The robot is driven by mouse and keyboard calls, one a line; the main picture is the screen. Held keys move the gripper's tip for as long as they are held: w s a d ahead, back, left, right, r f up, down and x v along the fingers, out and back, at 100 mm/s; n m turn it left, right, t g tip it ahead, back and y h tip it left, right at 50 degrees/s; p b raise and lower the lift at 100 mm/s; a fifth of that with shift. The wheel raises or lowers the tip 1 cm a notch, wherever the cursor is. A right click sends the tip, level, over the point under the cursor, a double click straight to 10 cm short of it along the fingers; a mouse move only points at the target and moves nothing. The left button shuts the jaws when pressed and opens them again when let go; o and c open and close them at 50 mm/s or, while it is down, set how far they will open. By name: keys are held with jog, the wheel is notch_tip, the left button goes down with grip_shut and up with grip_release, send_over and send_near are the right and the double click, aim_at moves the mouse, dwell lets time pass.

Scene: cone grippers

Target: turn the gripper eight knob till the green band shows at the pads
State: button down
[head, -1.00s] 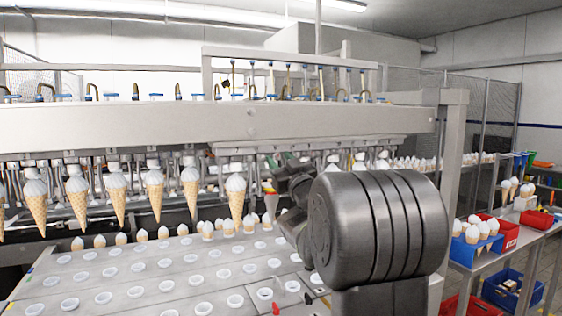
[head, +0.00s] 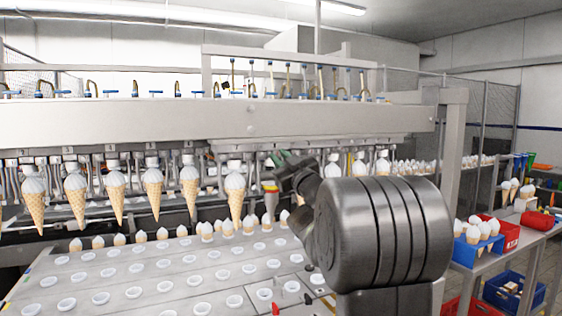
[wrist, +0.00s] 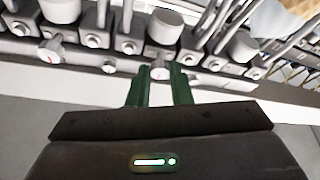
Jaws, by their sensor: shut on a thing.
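My gripper (wrist: 160,80) shows in the wrist view with its two green fingers on either side of a small round grey knob (wrist: 159,71), shut on it. The knob sits in a row of similar knobs on the metal bar; its number cannot be read. In the head view my green fingers (head: 280,158) reach the underside of the machine beam, and my wrist hides the knob. Just below them hangs a piece with a red and yellow band (head: 270,186). I see no green band on it.
Cones (head: 189,188) hang in a row to the left of my gripper. A tray plate (head: 150,285) with rows of white-rimmed holes lies below. A blue bin (head: 470,252) of cones stands on a side table at right.

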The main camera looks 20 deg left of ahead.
jog(key=c, duration=1.3)
grip_release()
jog(key=shift+d, duration=0.1)
jog(key=b+v, duration=0.4)
jog(key=v, duration=0.9)
jog(key=shift+s+d+f, duration=0.2)
jog(key=shift+d, duration=0.05)
jog(key=p+x, duration=0.4)
jog(key=x, duration=1)
jog(key=shift+r, duration=0.1)
jog(key=shift+s+m+t+p, duration=0.1)
jog(key=shift+m+t+p, duration=0.3)
jog(key=shift+m, duration=0.3)
